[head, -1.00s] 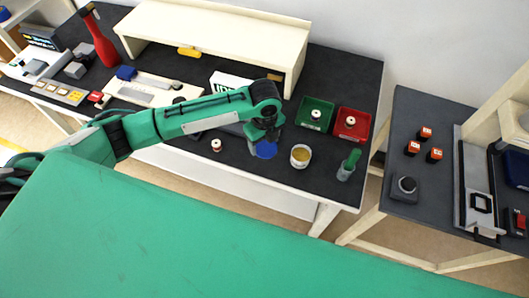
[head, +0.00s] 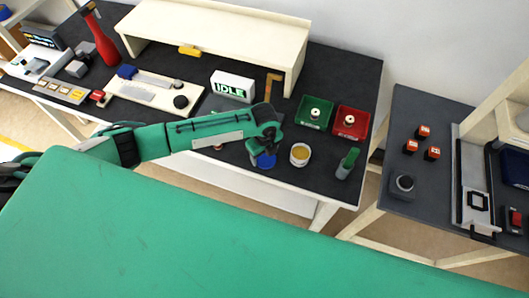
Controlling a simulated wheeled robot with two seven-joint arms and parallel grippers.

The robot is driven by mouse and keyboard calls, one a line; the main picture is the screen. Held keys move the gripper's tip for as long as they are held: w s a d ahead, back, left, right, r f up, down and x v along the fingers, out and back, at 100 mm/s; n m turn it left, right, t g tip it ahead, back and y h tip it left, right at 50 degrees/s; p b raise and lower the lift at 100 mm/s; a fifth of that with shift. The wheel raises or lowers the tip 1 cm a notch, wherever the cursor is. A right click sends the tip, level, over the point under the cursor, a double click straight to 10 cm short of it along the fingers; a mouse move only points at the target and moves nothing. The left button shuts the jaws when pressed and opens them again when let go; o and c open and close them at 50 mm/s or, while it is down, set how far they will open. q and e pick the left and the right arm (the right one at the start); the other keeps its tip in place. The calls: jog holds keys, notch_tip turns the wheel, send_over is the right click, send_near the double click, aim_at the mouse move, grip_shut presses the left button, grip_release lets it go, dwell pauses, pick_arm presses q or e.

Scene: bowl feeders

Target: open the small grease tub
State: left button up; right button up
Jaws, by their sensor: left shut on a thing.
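The small grease tub (head: 300,155) stands on the dark bench top near its front edge. It is a white round tub with its top open and yellow-brown grease showing inside. My left gripper (head: 263,155) is left of the tub, pointing down, and shut on the blue lid (head: 267,162). The lid is apart from the tub. I cannot tell whether it touches the bench top. My right gripper is not in view.
A green bin (head: 315,112) and a red bin (head: 351,121) stand behind the tub. A green-handled brush (head: 347,163) stands to its right. The bench's front edge is close.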

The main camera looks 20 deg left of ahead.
aim_at(265, 157)
pick_arm(q)
jog(key=o, duration=1.1)
notch_tip(265, 157, up, 12)
jog(key=shift+r+b, duration=0.15)
jog(key=shift+b, duration=0.8)
jog(key=shift+d, duration=0.1)
